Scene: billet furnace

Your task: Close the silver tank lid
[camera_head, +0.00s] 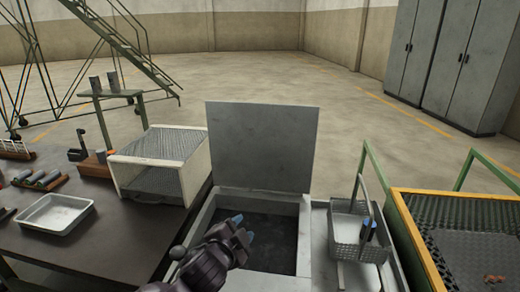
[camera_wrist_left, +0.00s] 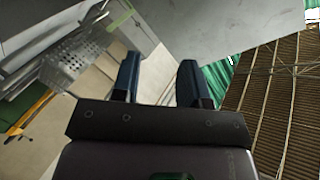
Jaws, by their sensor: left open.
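The silver tank (camera_head: 203,222) stands in front of me with a dark interior. Its flat grey lid (camera_head: 262,148) stands up, nearly vertical, at the back edge, so the tank is open. In the head view my left gripper (camera_head: 245,232) is over the tank opening, below and in front of the lid, apart from it. In the left wrist view its two dark fingers (camera_wrist_left: 157,82) are spread with nothing between them. The lid also shows in the left wrist view as a grey panel (camera_wrist_left: 215,25) beyond the fingers. My right gripper is not in view.
A wire basket (camera_head: 347,236) with a handle and blue-gripped items stands right of the tank. A white box with a mesh top (camera_head: 128,172) and a metal tray (camera_head: 36,222) are on the dark table (camera_head: 95,240) at left. A yellow-edged bin (camera_head: 416,240) is at right.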

